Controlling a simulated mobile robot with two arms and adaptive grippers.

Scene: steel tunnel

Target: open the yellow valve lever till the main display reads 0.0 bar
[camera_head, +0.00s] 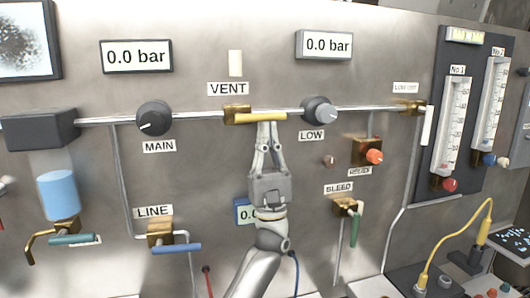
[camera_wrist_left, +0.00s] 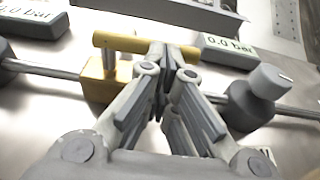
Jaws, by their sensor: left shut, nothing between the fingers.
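The yellow valve lever (camera_head: 258,118) sits on a brass valve body (camera_head: 236,113) under the VENT label (camera_head: 228,89). It lies level, along the pipe, reaching to the right. It also shows in the left wrist view (camera_wrist_left: 120,42). The display above the MAIN knob (camera_head: 137,56) reads 0.0 bar. My left gripper (camera_head: 267,126) points up at the lever from below. Its fingers are shut with nothing between them, and the tips (camera_wrist_left: 160,55) are at the lever's right half. I cannot tell if they touch it. My right gripper is not in view.
The MAIN knob (camera_head: 154,118) and LOW knob (camera_head: 319,110) flank the lever on the pipe. A second display (camera_head: 324,45) reads 0.0 bar. A blue lever (camera_head: 176,249), green levers and an orange knob (camera_head: 374,157) are lower. My left arm partly hides a small blue-framed display (camera_head: 243,213).

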